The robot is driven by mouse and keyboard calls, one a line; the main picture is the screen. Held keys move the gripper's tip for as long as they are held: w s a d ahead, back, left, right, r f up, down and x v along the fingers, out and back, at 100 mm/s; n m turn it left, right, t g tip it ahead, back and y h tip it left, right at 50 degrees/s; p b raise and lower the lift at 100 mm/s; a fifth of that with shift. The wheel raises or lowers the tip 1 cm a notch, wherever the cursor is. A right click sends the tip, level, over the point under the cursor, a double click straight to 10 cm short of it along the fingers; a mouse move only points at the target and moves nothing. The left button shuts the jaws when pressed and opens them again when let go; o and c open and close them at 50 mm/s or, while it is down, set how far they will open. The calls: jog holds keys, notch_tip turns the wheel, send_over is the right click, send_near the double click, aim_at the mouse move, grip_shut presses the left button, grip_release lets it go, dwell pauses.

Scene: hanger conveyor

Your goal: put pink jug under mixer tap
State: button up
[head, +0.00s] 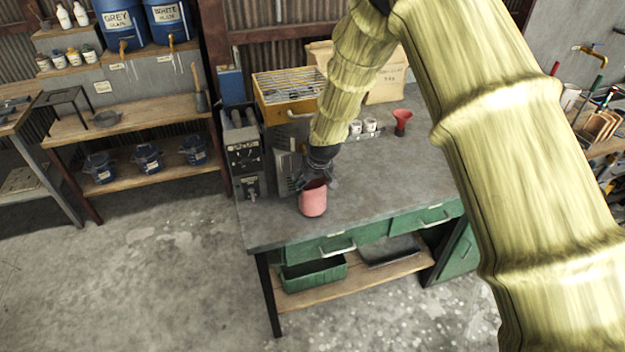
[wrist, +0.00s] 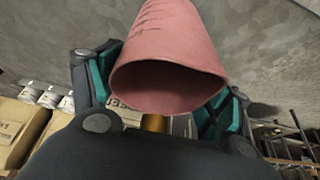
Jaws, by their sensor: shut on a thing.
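The pink jug (head: 313,199) is by the left front part of the grey workbench (head: 395,180). My gripper (head: 318,178) is above it with its fingers around the jug's upper part. In the wrist view the jug (wrist: 172,45) lies between the two teal-and-black fingers of my gripper (wrist: 160,95), its open mouth facing the camera. The jug looks roughly upright in the head view. I cannot tell whether its base touches the bench. I cannot clearly make out a mixer tap; my arm hides part of the bench.
A yellow-topped machine (head: 285,88) and a grey control box (head: 243,150) stand behind and left of the jug. A red funnel (head: 402,121) and small white pots (head: 363,126) are farther back. Blue barrels with taps (head: 122,20) stand on the left shelves. The bench's front is mostly clear.

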jog(key=shift+f, duration=0.25)
jog(key=shift+s+f+b, duration=0.1)
jog(key=shift+f+b, duration=0.2)
jog(key=shift+b, duration=0.05)
jog(key=shift+f, duration=0.15)
jog(key=o, duration=1.4)
jog(key=b+v, duration=0.3)
jog(key=v, duration=1)
jog(key=shift+w+r, duration=0.2)
jog(key=shift+w, duration=0.15)
